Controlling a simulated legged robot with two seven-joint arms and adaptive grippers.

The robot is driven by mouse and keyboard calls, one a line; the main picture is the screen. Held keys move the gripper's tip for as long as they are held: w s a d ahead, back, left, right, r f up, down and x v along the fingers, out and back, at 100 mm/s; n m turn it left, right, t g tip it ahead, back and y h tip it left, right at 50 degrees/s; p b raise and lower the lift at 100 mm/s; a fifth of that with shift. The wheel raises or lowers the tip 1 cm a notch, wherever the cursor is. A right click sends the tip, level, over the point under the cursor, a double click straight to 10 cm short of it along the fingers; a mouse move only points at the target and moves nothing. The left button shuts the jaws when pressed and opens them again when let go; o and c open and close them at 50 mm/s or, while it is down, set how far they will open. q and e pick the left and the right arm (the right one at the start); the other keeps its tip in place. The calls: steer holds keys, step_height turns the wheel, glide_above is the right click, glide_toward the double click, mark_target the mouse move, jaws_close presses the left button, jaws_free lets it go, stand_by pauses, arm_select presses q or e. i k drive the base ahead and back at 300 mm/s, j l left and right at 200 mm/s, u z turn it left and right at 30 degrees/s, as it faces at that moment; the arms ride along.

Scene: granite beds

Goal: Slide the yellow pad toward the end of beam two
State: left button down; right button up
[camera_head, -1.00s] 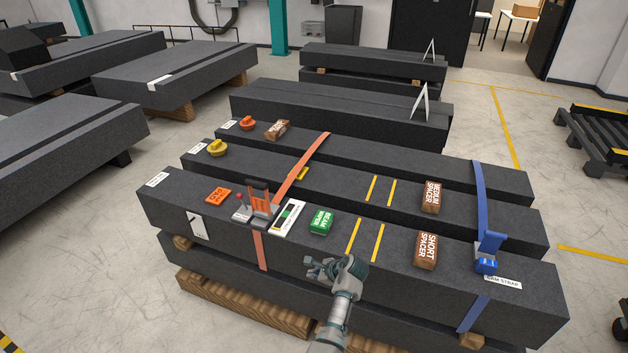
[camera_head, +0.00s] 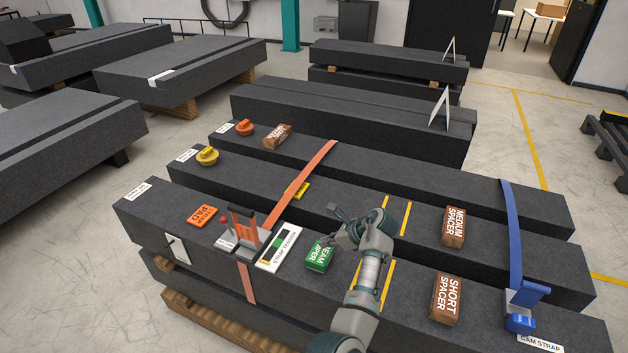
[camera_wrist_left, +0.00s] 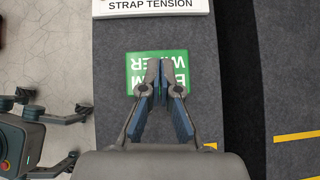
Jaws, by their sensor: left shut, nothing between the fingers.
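The yellow pad (camera_head: 297,190) lies on the second beam (camera_head: 250,190), at the near edge of the orange strap (camera_head: 302,181), which partly hides it. My left gripper (camera_head: 333,225) is shut and empty above the front beam (camera_head: 150,205). It stands to the right of and nearer than the yellow pad, clearly apart from it. In the left wrist view the closed fingers (camera_wrist_left: 163,82) overlap the green beam wiper block (camera_wrist_left: 135,62); I cannot tell whether they touch it. The yellow pad does not show there. My right gripper is not identifiable.
The orange ratchet (camera_head: 243,230), an orange pad (camera_head: 202,215) and the strap tension card (camera_head: 279,247) sit left of the wiper block. Brown spacers (camera_head: 446,298) and a blue strap (camera_head: 513,230) are to the right. A yellow knob (camera_head: 207,155) sits at the second beam's left end.

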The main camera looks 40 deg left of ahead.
mark_target(305, 186)
steer(key=i+j, duration=0.7)
steer(key=i, duration=0.05)
